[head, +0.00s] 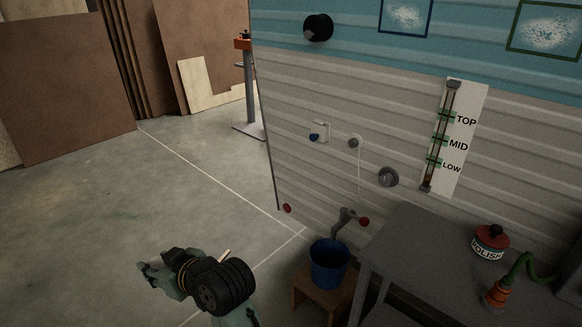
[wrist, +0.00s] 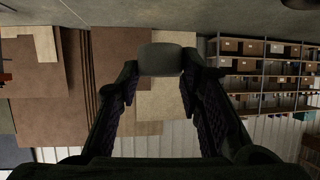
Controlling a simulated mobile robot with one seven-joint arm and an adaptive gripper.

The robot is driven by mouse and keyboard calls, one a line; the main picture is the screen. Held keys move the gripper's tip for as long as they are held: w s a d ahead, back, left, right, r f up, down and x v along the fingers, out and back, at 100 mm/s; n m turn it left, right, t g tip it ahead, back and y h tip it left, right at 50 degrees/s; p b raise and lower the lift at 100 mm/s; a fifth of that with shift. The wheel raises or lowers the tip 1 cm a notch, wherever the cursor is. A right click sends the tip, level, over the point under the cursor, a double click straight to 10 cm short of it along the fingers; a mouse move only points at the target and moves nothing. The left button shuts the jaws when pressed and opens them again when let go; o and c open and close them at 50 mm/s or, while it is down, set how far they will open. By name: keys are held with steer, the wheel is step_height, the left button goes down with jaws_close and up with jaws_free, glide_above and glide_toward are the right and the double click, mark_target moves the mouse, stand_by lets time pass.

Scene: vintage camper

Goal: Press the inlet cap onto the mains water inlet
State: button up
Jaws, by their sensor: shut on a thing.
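My gripper (wrist: 160,73) is shut on a grey, rounded block-like piece (wrist: 160,58) between its fingertips in the wrist view. It may be the inlet cap, but its front is out of sight. In the head view my arm is at the lower left, apart from the wall, and the held piece cannot be made out. On the camper's ribbed wall sits a small white fitting with a blue round part (head: 316,134), possibly the mains water inlet. To its right are a small grey round fitting (head: 353,142) with a white cord hanging down and a larger grey round fitting (head: 388,177).
A tap with a red knob (head: 364,221) juts above a blue bucket (head: 329,265) on a wooden stool. A grey table (head: 405,235) at the lower right bears a polish tin (head: 490,243) and an orange-and-green item. Open concrete floor (head: 110,200) lies left of the wall.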

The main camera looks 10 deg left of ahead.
steer(key=w+d+f+m+t+h, duration=0.3)
steer(key=w+d+f+m+t, duration=0.2)
steer(key=w+d+f, duration=1.1)
steer(key=d+f+m+t+h, duration=0.1)
steer(key=d+f+m+h, duration=0.1)
steer(key=d+f, duration=0.5)
steer(key=s+d+f+m+t+h, duration=0.1)
steer(key=d+f+m+h, duration=0.2)
steer(key=d+f, duration=0.4)
steer(key=d, duration=0.7)
steer(key=shift+s+d+t, duration=0.2)
steer(key=shift+t, duration=0.1)
steer(key=shift+a, duration=0.15)
